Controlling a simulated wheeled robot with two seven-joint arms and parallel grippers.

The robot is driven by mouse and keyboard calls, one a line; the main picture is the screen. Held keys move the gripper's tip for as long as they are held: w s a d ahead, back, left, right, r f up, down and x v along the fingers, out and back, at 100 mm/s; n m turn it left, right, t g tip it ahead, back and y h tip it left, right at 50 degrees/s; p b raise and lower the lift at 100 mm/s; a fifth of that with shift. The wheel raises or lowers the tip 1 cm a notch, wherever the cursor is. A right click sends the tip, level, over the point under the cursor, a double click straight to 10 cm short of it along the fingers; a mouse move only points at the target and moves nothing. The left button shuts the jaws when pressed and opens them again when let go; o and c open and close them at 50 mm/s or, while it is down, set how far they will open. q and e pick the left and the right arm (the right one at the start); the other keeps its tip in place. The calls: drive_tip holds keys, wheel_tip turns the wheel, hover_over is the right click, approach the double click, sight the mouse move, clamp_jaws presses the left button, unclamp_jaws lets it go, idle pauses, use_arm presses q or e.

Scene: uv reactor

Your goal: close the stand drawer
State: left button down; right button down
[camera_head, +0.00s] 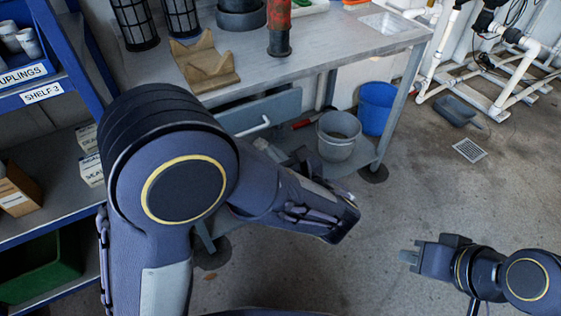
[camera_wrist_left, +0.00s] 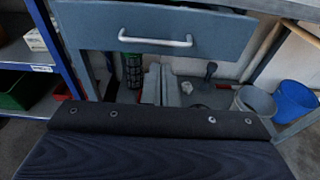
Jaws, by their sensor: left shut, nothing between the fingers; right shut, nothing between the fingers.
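The stand drawer (camera_head: 277,108) is a blue-grey drawer under the metal worktop, with a pale bar handle (camera_head: 254,129). Its front (camera_wrist_left: 95,25) and handle (camera_wrist_left: 155,41) fill the top of the left wrist view. The front seems to stand out somewhat from the stand; how far is hard to tell. My right gripper (camera_head: 408,257) is shut and empty, over the floor at the right.
A blue shelf unit (camera_head: 75,50) stands close at the left. A grey bucket (camera_head: 337,145) and a blue bucket (camera_head: 376,108) stand at the stand's right end. Canisters and a brown holder (camera_head: 205,65) are on the worktop (camera_head: 340,45). The floor at the right is mostly clear.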

use_arm(q)
drive_tip(key=b, duration=0.2)
approach(244, 120)
wheel_tip(244, 120, down, 2)
drive_tip(key=w+a, duration=0.1)
drive_tip(key=w, duration=0.1)
drive_tip(key=shift+w+a+f, duration=0.1)
drive_tip(key=shift+w+a, duration=0.15)
drive_tip(key=shift+a, duration=0.05)
drive_tip(key=x, duration=0.2)
drive_tip(key=r+x, duration=0.1)
drive_tip(key=x, duration=0.1)
drive_tip(key=shift+w+a+f, duration=0.1)
drive_tip(key=shift+w, duration=0.1)
drive_tip(key=shift+w+a, duration=0.1)
drive_tip(key=shift+p, duration=0.3)
